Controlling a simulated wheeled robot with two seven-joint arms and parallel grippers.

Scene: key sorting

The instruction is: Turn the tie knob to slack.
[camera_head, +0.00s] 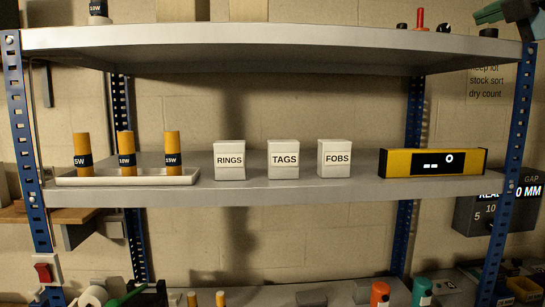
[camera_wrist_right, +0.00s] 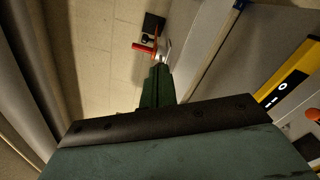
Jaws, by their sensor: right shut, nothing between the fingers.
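My right gripper (camera_head: 492,14) comes in at the top right corner of the head view, above the right end of the top shelf. It is shut and empty. In the right wrist view its dark green fingers (camera_wrist_right: 160,85) point up toward a red handle (camera_wrist_right: 144,48) with a black block (camera_wrist_right: 152,24) beside it. The pale tip lies close to the red handle; I cannot tell whether they touch. A red upright piece (camera_head: 420,18) stands on the top shelf in the head view. No label marks a tie knob or a slack position. My left gripper is not in view.
The top shelf (camera_head: 280,38) spans the view. Below, the middle shelf (camera_head: 270,187) holds a tray (camera_head: 130,180) of yellow cylinders, white boxes for RINGS (camera_head: 229,160), TAGS (camera_head: 283,159) and FOBS (camera_head: 334,158), and a yellow display bar (camera_head: 432,163). A blue post (camera_head: 520,120) stands at right.

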